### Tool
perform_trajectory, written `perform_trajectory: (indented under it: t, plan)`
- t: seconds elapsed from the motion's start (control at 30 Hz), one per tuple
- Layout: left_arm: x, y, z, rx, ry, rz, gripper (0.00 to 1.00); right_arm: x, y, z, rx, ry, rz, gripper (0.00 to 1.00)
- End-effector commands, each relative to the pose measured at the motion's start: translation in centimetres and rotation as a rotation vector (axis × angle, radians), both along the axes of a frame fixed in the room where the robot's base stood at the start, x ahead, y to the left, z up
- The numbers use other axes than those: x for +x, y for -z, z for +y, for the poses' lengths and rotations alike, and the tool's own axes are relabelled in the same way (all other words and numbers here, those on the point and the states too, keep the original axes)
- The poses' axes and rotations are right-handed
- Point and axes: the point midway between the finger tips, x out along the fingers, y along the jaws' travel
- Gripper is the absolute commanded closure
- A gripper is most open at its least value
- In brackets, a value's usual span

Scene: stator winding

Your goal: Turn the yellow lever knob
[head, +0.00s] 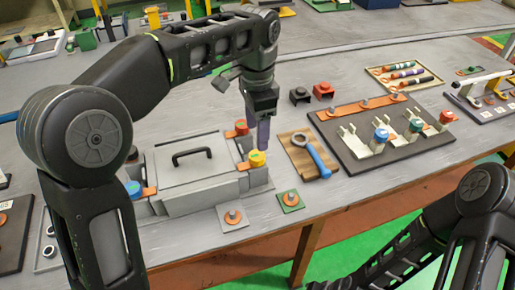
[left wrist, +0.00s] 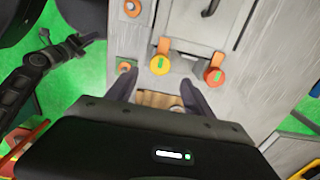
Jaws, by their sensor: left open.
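The yellow lever knob (head: 257,158) is a round cap at the right front corner of a grey box fixture. It also shows in the left wrist view (left wrist: 160,65), with an orange strip on it. My left gripper (head: 262,143) points down just above the knob. In the left wrist view its open fingers (left wrist: 158,72) are spread, one to each side of the knob's line, with the knob just beyond the tips. Contact cannot be told. My right arm reaches in at the lower right; its dark end (left wrist: 68,46) shows in the left wrist view, finger state unclear.
An orange-red knob (head: 241,127) stands close behind the yellow one, and a blue-green knob (head: 133,188) is at the left. The box lid has a black handle (head: 192,153).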

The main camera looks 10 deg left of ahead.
Motion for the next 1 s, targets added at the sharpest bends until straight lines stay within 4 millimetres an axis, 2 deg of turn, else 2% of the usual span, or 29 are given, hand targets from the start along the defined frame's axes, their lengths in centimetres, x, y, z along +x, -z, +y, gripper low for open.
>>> perform_trajectory:
  t: [0.23,0.5,0.6,0.9,1.0]
  plan:
    - [-0.1,2.8,0.0,0.001,0.0,0.003,0.39,0.1,1.1,0.0,0.002,-0.001,-0.004,0.64]
    - [-0.1,6.5,0.0,0.001,-0.001,0.003,0.39,0.1,0.5,0.0,0.001,-0.001,-0.004,0.64]
    - [0.0,7.4,0.0,0.0,-0.001,0.001,0.39,0.1,0.5,0.0,0.002,0.0,-0.003,0.64]
    - [0.0,7.7,0.0,0.0,-0.001,0.0,0.39,0.1,0.5,0.0,0.001,0.0,-0.002,0.64]
    - [0.0,7.7,0.0,0.0,-0.001,0.0,0.46,0.1,0.5,0.0,0.002,0.0,-0.003,0.64]
